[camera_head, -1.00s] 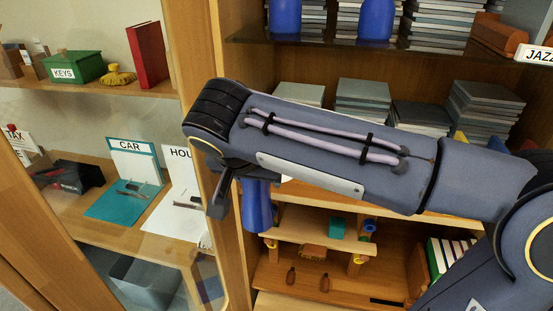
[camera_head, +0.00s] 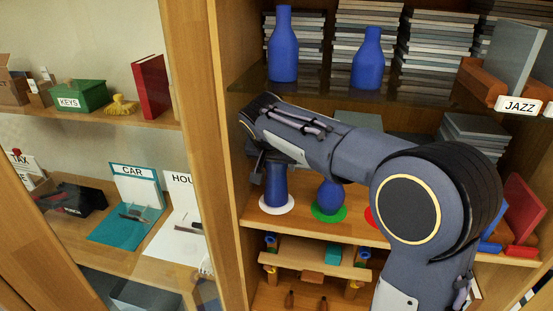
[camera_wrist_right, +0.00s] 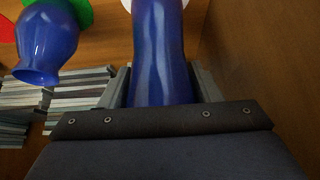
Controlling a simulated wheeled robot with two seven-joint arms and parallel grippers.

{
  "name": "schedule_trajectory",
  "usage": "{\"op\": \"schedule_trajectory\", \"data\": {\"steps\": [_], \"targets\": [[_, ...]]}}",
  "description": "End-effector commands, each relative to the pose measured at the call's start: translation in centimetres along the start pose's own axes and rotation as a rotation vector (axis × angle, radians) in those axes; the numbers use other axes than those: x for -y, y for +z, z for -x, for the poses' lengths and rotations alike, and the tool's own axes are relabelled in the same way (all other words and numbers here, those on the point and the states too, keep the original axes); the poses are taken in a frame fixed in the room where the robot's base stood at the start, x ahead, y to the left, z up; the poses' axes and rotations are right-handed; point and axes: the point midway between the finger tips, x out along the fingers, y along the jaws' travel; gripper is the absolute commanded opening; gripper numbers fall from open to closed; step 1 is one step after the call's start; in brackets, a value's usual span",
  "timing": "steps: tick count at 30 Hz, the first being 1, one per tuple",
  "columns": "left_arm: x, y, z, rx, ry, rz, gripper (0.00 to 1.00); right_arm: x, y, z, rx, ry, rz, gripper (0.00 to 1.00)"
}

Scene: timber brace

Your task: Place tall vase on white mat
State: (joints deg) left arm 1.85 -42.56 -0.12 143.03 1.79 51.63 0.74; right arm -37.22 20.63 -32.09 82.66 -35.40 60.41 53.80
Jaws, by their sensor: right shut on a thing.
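The tall blue vase (camera_head: 275,187) is upright, its lower end at the white mat (camera_head: 288,207). My right gripper (camera_head: 272,165) is shut on its upper part. In the right wrist view, the vase (camera_wrist_right: 156,55) runs between the fingers of my right gripper (camera_wrist_right: 162,85). A small part of the white mat (camera_wrist_right: 127,4) shows past its far end. The vase seems to stand on the mat, but I cannot tell whether it bears fully on it. My right forearm hides part of the shelf. My left gripper is out of view.
A rounder blue vase (camera_head: 330,196) stands close by on a green mat (camera_head: 331,215). A red mat (camera_head: 371,216) lies farther right, partly behind my arm. Two blue bottles, one taller (camera_head: 284,50) and one shorter (camera_head: 369,62), stand above. A wooden upright (camera_head: 232,190) borders the left.

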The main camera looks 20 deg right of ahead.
Motion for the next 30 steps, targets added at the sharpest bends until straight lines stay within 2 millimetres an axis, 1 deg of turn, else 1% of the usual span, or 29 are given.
{"op": "schedule_trajectory", "data": {"steps": [1, 2, 12, 13, 15, 18, 26, 29, 30], "targets": [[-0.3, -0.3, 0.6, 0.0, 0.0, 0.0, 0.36, 0.0, -0.1, 0.1, 0.002, 0.001, 0.002, 0.26], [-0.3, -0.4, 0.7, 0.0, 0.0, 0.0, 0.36, 0.0, 0.0, -0.1, 0.001, 0.0, 0.002, 0.26], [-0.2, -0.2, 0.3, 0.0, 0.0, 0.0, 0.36, 0.0, 0.5, -0.7, -0.001, -0.002, 0.0, 0.26], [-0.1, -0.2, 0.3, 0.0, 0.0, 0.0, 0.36, 0.0, 0.5, -0.8, 0.001, -0.001, 0.001, 0.59], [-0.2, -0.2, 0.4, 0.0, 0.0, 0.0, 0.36, 0.0, 0.5, -0.7, 0.001, -0.001, 0.001, 0.68], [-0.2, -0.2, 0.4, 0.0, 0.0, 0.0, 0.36, 0.0, 0.5, -0.7, 0.001, 0.0, 0.001, 0.79], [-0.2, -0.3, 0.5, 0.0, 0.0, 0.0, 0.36, 0.0, 0.4, -0.5, 0.001, 0.0, 0.001, 0.79], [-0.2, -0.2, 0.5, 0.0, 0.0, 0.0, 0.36, 0.1, 0.3, 0.0, -0.001, -0.003, 0.001, 0.79], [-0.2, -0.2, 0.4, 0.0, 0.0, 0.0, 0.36, 0.1, 0.4, 0.4, -0.002, -0.004, 0.001, 0.79]]}}
